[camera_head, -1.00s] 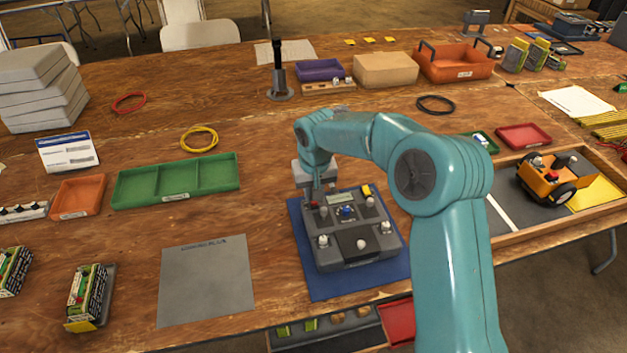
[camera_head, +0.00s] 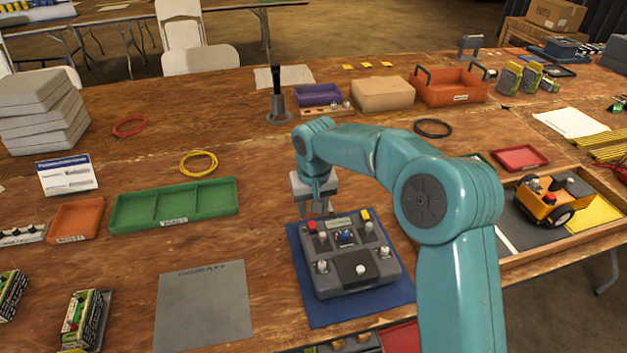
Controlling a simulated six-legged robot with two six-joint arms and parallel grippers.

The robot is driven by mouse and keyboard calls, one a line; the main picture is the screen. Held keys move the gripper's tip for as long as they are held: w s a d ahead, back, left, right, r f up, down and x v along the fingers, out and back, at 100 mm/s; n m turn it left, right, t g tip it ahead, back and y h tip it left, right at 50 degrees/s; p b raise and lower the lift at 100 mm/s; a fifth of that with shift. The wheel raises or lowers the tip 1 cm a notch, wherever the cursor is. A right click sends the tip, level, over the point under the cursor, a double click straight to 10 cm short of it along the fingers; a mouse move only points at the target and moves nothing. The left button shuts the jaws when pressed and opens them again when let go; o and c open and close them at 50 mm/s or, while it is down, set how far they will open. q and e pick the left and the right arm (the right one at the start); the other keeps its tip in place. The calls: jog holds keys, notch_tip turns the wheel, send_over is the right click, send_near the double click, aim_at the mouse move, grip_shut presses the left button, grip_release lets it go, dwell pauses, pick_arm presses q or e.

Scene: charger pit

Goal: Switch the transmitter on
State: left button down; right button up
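The transmitter (camera_head: 382,268) is a dark grey box lying on a blue mat (camera_head: 313,304). It has a small pale green display (camera_head: 340,222), a red part (camera_head: 311,226) at its far left, a yellow part (camera_head: 365,214) at its far right, a blue knob and several light knobs. My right gripper (camera_head: 316,209) points down just behind the transmitter's far left edge, close to the red part. It looks empty and clear of the panel. Its finger gap is too small to judge. My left gripper is not in view.
My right arm crosses the right half of the view. A green tray (camera_head: 175,226) and a grey mat (camera_head: 204,302) lie to the left. A wooden-edged bay with an orange vehicle (camera_head: 548,206) is at right. Bare table lies between the green tray and the transmitter.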

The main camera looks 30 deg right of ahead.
notch_tip(320, 180, up, 12)
jog(key=s+p, duration=0.1)
jog(key=shift+s+a, duration=0.2)
jog(key=shift+s, duration=0.05)
jog(key=shift+f, duration=0.1)
